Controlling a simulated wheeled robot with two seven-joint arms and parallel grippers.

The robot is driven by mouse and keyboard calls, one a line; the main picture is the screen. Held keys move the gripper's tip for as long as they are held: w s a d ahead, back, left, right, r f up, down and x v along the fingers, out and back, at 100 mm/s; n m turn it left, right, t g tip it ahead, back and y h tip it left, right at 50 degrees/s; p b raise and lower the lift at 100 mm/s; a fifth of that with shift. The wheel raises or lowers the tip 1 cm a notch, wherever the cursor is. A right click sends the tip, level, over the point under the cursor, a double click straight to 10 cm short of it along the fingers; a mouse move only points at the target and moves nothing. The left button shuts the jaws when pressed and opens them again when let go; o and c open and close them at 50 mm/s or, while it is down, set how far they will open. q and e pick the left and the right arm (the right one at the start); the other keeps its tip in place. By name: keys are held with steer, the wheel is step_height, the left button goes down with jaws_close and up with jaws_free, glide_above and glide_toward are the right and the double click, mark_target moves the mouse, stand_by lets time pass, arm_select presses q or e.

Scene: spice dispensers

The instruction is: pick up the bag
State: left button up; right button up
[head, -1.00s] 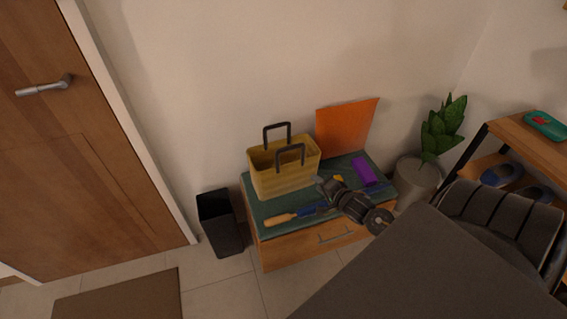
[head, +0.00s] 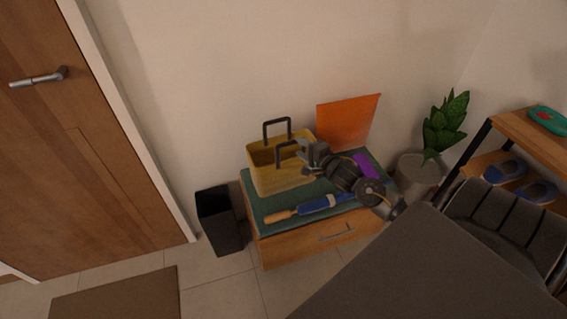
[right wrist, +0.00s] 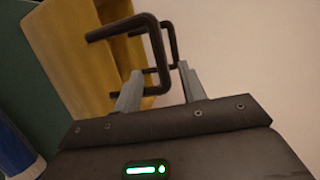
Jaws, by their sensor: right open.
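The yellow bag (head: 280,175) stands upright on the bench and has two dark loop handles. The near handle (head: 287,146) is beside my right gripper (head: 302,151), which is at the bag's upper right. In the right wrist view the open fingers of my right gripper (right wrist: 160,84) point at the dark handles (right wrist: 161,60), and part of a handle shows between the fingertips. I cannot tell whether the fingers touch it. The bag's yellow side (right wrist: 75,55) fills the left of that view. My left gripper is not in view.
The bench's green cushion (head: 265,212) also holds a blue tool with a wooden end (head: 312,206), a purple item (head: 367,166) and an upright orange sheet (head: 346,122). A black bin (head: 220,222) stands left, a potted plant (head: 445,125) right. The wall is close behind.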

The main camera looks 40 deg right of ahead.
mark_target(295, 143)
steer(key=w, duration=0.4)
steer(key=shift+f, duration=0.25)
steer(key=shift+w+f, duration=0.15)
steer(key=shift+w, duration=0.4)
steer(key=c, duration=0.9)
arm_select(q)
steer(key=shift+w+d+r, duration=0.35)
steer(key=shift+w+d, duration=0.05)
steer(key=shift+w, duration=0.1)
